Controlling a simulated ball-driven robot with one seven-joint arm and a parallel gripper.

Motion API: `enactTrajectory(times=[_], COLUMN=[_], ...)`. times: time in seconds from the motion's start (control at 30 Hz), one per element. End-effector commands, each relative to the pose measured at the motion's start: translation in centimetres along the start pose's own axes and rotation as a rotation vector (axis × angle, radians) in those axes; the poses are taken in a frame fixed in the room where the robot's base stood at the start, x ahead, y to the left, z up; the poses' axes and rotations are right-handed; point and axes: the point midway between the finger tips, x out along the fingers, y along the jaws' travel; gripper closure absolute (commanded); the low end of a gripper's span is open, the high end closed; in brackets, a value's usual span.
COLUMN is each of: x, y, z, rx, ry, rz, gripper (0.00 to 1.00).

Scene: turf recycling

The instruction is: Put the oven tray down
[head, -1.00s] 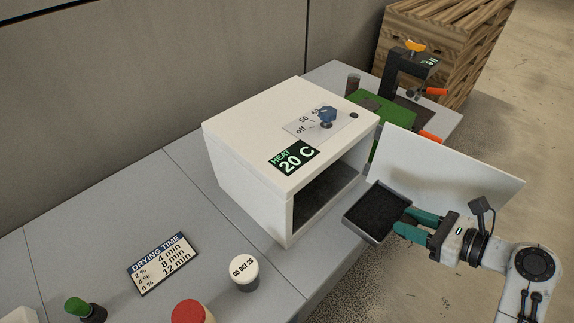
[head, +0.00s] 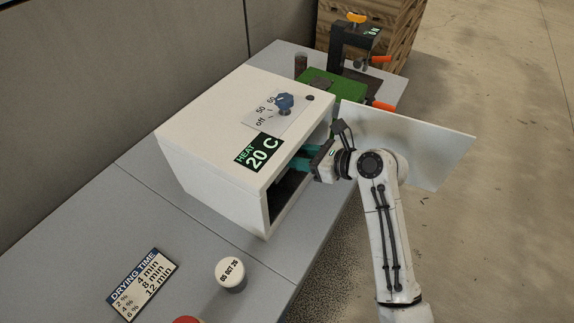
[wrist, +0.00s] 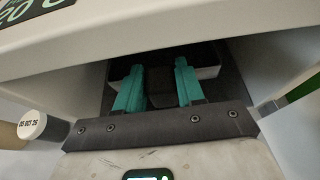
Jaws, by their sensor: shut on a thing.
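The oven (head: 205,125) is a white box on the bench with its front open; its display reads 20 C. My gripper (head: 300,164) reaches through the front opening, its green fingers partly inside. In the wrist view, the two green fingers of my gripper (wrist: 159,78) are shut on the dark handle of the oven tray (wrist: 208,72). Part of the tray's grey edge shows beyond the fingers, inside the dark oven. The oven walls and roof hide the tray in the head view. I cannot tell whether it touches the oven floor.
The open white door (head: 410,145) stands out behind my arm. A round container (head: 230,275) marked 05 OCT 26 and a drying time card (head: 143,284) lie on the bench in front. A green-based press (head: 345,75) stands behind the oven.

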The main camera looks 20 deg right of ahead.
Motion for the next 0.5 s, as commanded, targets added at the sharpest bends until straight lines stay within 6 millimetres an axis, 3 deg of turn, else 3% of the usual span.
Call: enactTrajectory(times=[0.17,0.3,0.5], x=[3.5,4.1,4.7], y=[0.1,0.0,0.0], z=[1.7,-0.6,-1.9], rx=[-0.002,0.002,0.001], ry=[-0.002,0.002,0.000], rz=[0.002,-0.001,-0.001], gripper=[1.00,1.00,1.00])
